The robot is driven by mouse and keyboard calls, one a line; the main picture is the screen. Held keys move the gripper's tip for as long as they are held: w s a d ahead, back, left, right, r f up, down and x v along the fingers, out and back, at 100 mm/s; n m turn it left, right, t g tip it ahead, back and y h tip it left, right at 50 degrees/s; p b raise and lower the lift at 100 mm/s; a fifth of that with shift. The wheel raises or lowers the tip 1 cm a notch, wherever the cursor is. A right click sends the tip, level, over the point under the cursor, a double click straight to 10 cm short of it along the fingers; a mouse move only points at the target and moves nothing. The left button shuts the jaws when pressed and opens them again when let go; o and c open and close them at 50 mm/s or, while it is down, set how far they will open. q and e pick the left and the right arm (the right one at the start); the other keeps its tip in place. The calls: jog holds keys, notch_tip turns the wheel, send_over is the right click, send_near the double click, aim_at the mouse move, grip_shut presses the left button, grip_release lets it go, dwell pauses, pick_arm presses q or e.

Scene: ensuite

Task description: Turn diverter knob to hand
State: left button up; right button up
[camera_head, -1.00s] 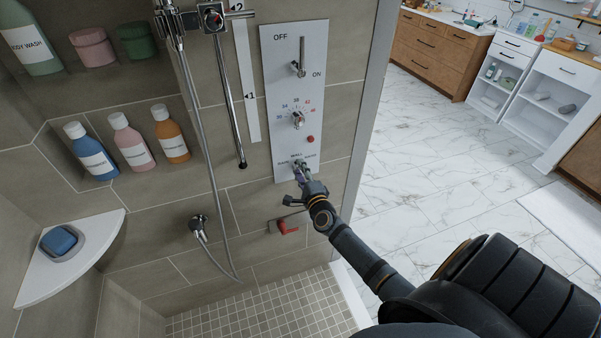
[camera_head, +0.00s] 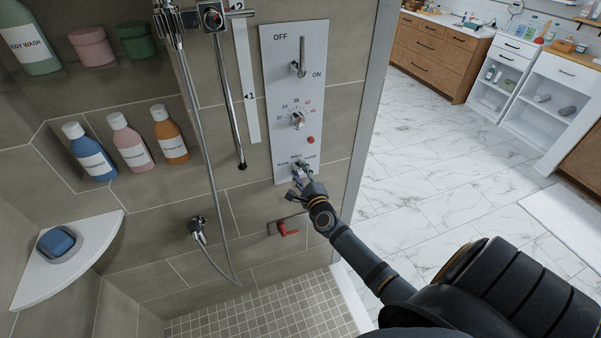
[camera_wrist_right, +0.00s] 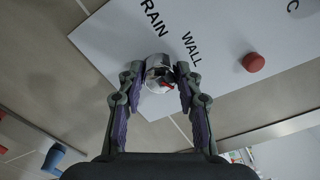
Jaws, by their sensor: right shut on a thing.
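The diverter knob (camera_wrist_right: 158,72) is a small chrome knob with a red mark, low on the white control panel (camera_head: 293,90). In the right wrist view it sits between the fingertips of my right gripper (camera_wrist_right: 160,82), which is shut on it. The printed words "RAIN" and "WALL" show on the panel beside the knob; the "HAND" label cannot be made out there. In the head view my right gripper (camera_head: 300,174) reaches the panel's bottom end from the lower right and largely hides the knob. My left gripper is not in view.
Above the knob are a temperature dial (camera_head: 298,120), a red button (camera_head: 311,140) and an ON/OFF lever (camera_head: 301,69). A red-handled fitting (camera_head: 288,231) sits on the wall below. A shower hose (camera_head: 213,190) hangs to the left. Open floor lies right of the wall's edge.

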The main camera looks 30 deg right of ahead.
jog(key=shift+f, duration=0.1)
jog(key=o, duration=1.2)
jog(key=shift+c, duration=0.2)
jog(key=v, duration=1.2)
jog(key=s+a+f+n+g+y, duration=0.1)
jog(key=s+f+n+g, duration=0.3)
jog(key=f, duration=0.7)
jog(key=s+f+n+g+y, duration=0.1)
jog(key=s+f+n, duration=0.5)
jog(key=f, duration=0.4)
jog(key=s+a+f+n+g+y, duration=0.1)
jog(key=s+f+n+g, duration=0.2)
jog(key=f+n, duration=0.55)
jog(key=s+a+f+n+g, duration=0.2)
jog(key=s+f+n+g, duration=0.2)
jog(key=s+f, duration=0.4)
jog(key=s+a+f+n+g, duration=0.2)
jog(key=s+f+n+g, duration=0.2)
jog(key=s+f, duration=0.5)
jog(key=s, duration=0.8)
jog(key=shift+a+n, duration=0.2)
jog(key=shift+n, duration=0.15)
